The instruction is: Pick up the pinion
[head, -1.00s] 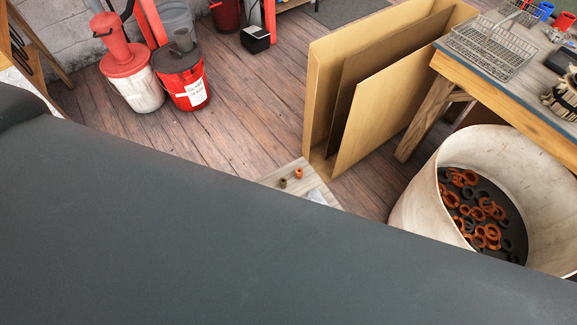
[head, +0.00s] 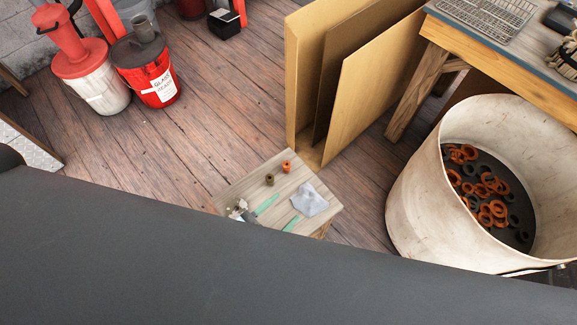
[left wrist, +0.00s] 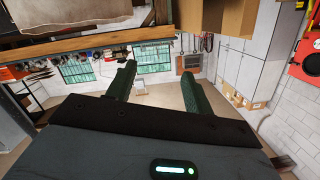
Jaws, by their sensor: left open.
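My left gripper (head: 290,205) shows in the head view as two parallel green fingers, apart and with nothing seen between them. They overlap a small wooden stool top (head: 325,212). On the stool are a small olive-brown cylinder (head: 269,180) and a small orange-brown one (head: 286,167), both beyond the fingertips. A small pale metallic piece (head: 238,209) is at the left edge, partly hidden. I cannot tell which of these is the pinion. The left wrist view shows the open fingers (left wrist: 160,75) with distant room behind. My right gripper is not in view.
A large pale drum (head: 416,202) with orange and black rings stands right. Cardboard sheets (head: 365,95) and a workbench (head: 500,55) are behind. Buckets (head: 157,89) stand back left. A dark arm link of mine hides the foreground.

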